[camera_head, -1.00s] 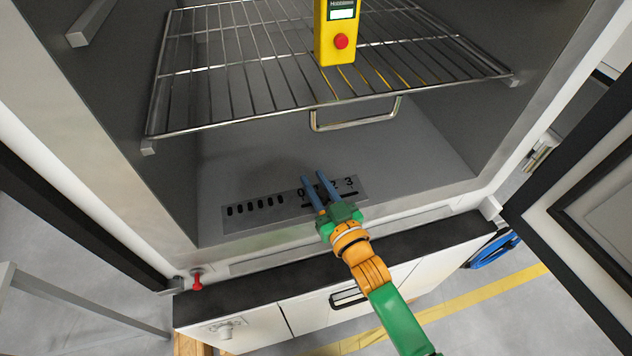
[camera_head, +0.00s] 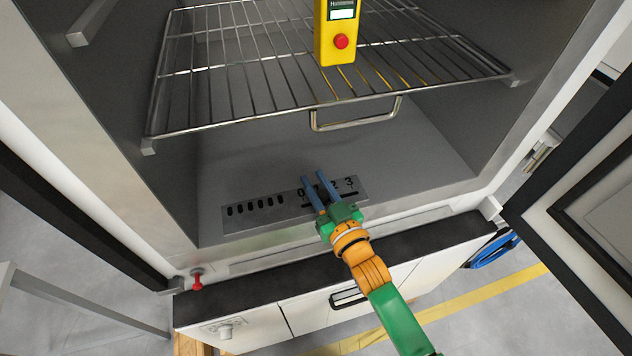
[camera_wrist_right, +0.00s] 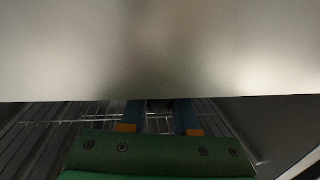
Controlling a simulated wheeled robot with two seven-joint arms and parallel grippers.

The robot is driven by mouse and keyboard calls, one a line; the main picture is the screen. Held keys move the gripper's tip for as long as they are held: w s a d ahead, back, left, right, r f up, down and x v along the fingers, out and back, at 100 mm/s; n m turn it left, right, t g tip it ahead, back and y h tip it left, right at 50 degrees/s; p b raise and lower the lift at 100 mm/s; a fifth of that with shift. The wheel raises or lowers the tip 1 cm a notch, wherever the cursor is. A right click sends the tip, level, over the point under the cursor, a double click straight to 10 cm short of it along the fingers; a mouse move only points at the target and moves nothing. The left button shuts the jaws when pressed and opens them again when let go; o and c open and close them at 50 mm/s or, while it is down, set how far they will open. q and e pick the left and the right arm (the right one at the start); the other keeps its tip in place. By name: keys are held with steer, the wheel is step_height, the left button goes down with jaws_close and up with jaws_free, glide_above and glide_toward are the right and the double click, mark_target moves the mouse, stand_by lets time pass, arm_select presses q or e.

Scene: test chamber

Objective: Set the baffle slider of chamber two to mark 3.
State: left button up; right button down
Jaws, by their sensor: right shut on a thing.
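The baffle plate (camera_head: 362,190) lies on the floor of the open chamber, with dark slots at its left and a scale at its right. The marks 0, 2 and 3 can be read; my fingers cover the area between 0 and 2. My right gripper (camera_head: 314,180) reaches in from the front, its two blue fingers over the scale near 0. It is shut on a small dark piece, apparently the slider knob (camera_wrist_right: 160,105), seen between the fingers in the right wrist view. The knob is hidden in the head view, so its exact mark cannot be read. My left gripper is not in view.
A wire shelf (camera_head: 250,98) with a front handle (camera_head: 355,124) hangs above the plate. A yellow device (camera_head: 336,50) with a red button stands on it. An open door (camera_head: 590,200) is at the right. The chamber floor right of the plate is clear.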

mark_target(366, 206)
steer(key=shift+d, duration=0.1)
steer(key=d, duration=0.2)
steer(key=w+d, duration=0.1)
steer(key=d, duration=0.1)
steer(key=w+d, duration=0.1)
steer(key=d, duration=0.2)
steer(key=shift+w+p, duration=0.15)
steer(key=shift+p, duration=0.25)
steer(key=shift+a, duration=0.15)
steer(key=c, duration=0.8)
jaws_free()
steer(key=shift+o, duration=0.7)
steer(key=shift+w+d, duration=0.1)
steer(key=shift+d, duration=0.15)
steer(key=v, duration=0.6)
steer(key=shift+s+d+f, duration=0.1)
steer(key=shift+s+f, duration=0.05)
steer(key=shift+s, duration=0.1)
steer(key=shift+s+d, duration=0.2)
steer(key=shift+s, duration=0.15)
